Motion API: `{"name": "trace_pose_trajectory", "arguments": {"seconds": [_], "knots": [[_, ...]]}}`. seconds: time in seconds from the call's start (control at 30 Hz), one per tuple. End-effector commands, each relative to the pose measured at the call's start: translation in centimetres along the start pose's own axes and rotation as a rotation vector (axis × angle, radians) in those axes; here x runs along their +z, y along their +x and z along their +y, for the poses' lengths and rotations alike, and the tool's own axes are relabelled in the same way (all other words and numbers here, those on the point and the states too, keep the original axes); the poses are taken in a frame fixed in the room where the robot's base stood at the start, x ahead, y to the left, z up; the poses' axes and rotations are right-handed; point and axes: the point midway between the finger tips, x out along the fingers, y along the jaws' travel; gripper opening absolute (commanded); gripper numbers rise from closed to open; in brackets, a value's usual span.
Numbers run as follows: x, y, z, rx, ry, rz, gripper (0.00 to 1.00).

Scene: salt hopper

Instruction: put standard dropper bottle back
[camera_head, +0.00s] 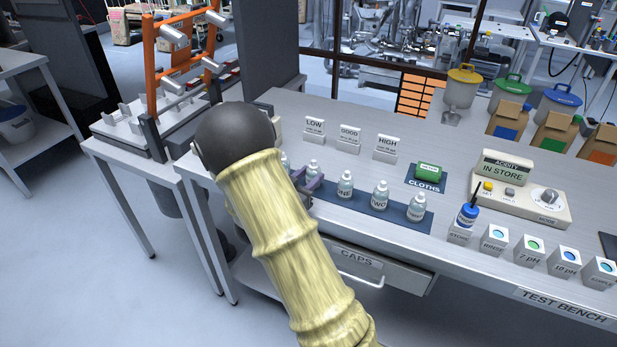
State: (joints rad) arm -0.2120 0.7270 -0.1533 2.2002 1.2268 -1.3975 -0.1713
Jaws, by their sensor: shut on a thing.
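My arm, in a yellowish ribbed sleeve, crosses the middle of the head view. My gripper (308,186), with grey-purple fingers, shows just past it. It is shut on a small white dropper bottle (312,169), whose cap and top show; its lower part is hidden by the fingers. Three similar upright bottles stand in a row on a dark blue mat (362,201): one labelled ONE (345,185), the next to its right (380,195), and one at the right end (417,208). I cannot tell whether the held bottle touches the mat.
Signs LOW (314,129), GOOD (349,138) and HIGH (386,148) stand behind the row. A green cloth pack (428,172) lies behind right. An acidity meter (510,194) and several labelled cups stand farther right. A CAPS drawer (370,268) is below the bench front.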

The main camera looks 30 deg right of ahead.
Motion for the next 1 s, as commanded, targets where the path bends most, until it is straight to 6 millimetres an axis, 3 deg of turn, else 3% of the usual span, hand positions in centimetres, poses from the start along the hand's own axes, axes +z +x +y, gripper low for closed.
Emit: {"name": "trace_pose_trajectory", "arguments": {"seconds": [0.1,0.13,0.2,0.23,0.6,0.77,1.0], "knots": [[0.4,0.0,0.0,0.0,0.0,0.0,0.12],[0.3,0.0,0.0,0.0,0.0,0.0,0.41],[0.2,0.0,0.0,0.0,0.0,0.0,0.54],[0.2,0.0,0.0,0.0,0.0,0.0,0.56],[-0.2,0.0,0.0,0.0,0.001,0.0,0.56],[0.0,-1.9,-0.1,-0.004,-0.001,-0.001,0.56],[0.1,-6.6,-0.1,-0.005,0.0,-0.001,0.56]]}}
